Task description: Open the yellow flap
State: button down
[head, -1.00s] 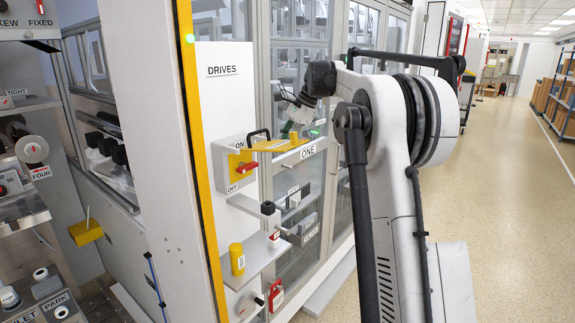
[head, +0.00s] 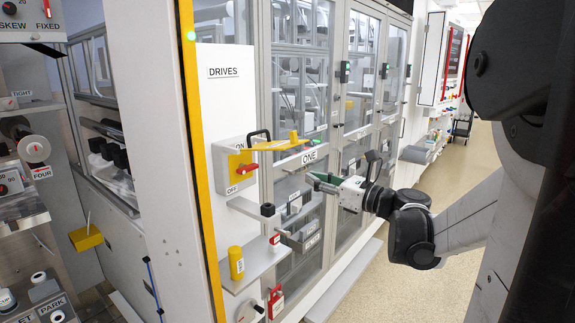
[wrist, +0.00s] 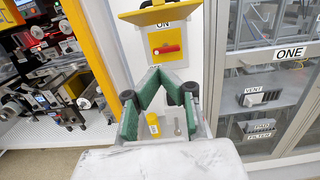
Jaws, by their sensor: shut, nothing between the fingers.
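The yellow flap (head: 277,145) sticks out roughly level from the grey switch box (head: 226,158) on the DRIVES panel. It also shows at the top of the wrist view (wrist: 158,14). Below it, the yellow switch plate with its red handle (head: 246,168) is uncovered, and the handle shows in the wrist view (wrist: 166,49). My gripper (head: 311,179) is shut and empty, to the right of and below the flap and apart from it. In the wrist view its green fingers (wrist: 154,71) meet at the tips, below the red handle in the picture.
A small shelf with a black knob (head: 267,209) juts out below the box. A yellow cylinder (head: 236,262) stands on a lower shelf. Glass doors labelled ONE (head: 309,156) are at the right, with a handle bar. The aisle floor (head: 445,185) is clear.

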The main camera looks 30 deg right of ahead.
jog(key=w+a+r+p, duration=0.2)
jog(key=w+a+r, duration=0.1)
jog(key=w, duration=0.7)
jog(key=shift+a+r+p, duration=0.2)
jog(key=shift+r+p, duration=0.15)
jog(key=shift+r, duration=0.3)
